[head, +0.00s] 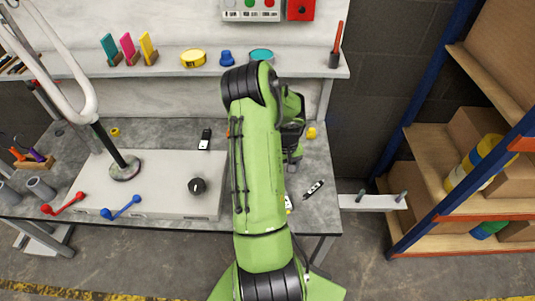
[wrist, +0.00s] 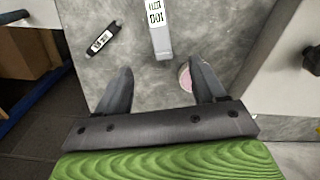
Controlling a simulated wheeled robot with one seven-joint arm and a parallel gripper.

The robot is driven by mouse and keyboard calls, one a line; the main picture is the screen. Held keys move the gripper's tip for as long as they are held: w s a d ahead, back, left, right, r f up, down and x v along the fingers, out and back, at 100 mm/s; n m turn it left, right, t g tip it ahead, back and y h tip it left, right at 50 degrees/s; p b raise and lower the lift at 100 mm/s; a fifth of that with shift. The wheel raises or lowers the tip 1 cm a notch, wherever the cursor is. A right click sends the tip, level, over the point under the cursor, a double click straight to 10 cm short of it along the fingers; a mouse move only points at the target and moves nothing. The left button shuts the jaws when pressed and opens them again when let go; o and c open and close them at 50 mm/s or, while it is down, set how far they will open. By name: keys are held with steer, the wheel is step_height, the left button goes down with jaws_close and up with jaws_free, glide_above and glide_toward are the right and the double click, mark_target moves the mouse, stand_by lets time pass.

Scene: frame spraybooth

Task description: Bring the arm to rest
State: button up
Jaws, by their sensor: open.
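My arm is green with dark joints. In the head view it reaches from the bottom edge up over the grey workbench (head: 325,205) and bends at the top. My gripper (wrist: 160,72) shows in the wrist view with two dark fingers spread apart and nothing between them. It points down at the bench top. In the head view its dark body (head: 292,155) is partly hidden behind the arm. A grey block with a white label (wrist: 158,32) lies beyond the fingertips. A round pink thing (wrist: 185,78) is partly covered by the right finger.
A small black labelled device (head: 313,189) lies right of my arm; it also shows in the wrist view (wrist: 102,38). A white panel with a black knob (head: 198,186) is left. A yellow item (head: 311,133) sits behind. Blue-posted shelving (head: 420,150) stands right.

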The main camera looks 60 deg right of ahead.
stand_by(0.3)
steer(key=w+a+r+n+t+p, duration=0.1)
steer(key=w+a+r, duration=0.2)
steer(key=w+r, duration=0.15)
steer(key=w+a+r+p, duration=0.1)
steer(key=w+a+r, duration=0.1)
steer(key=w+r, duration=0.3)
steer(key=w+a+r+n+t+p, duration=0.2)
steer(key=w+a+r+n+p, duration=0.15)
steer(key=a+r, duration=1.25)
steer(key=s+a+r+n+t+p, duration=0.1)
steer(key=s+a+r+n, duration=0.1)
steer(key=s+a+r, duration=0.3)
steer(key=s+a+r+n+t+p, duration=0.1)
steer(key=s+a+r+n+p, duration=0.1)
steer(key=s+a+r, duration=0.4)
steer(key=a, duration=0.5)
steer(key=shift+s+a+r+n+t, duration=0.15)
steer(key=shift+a+r+n+t, duration=0.15)
steer(key=shift+r+n, duration=0.05)
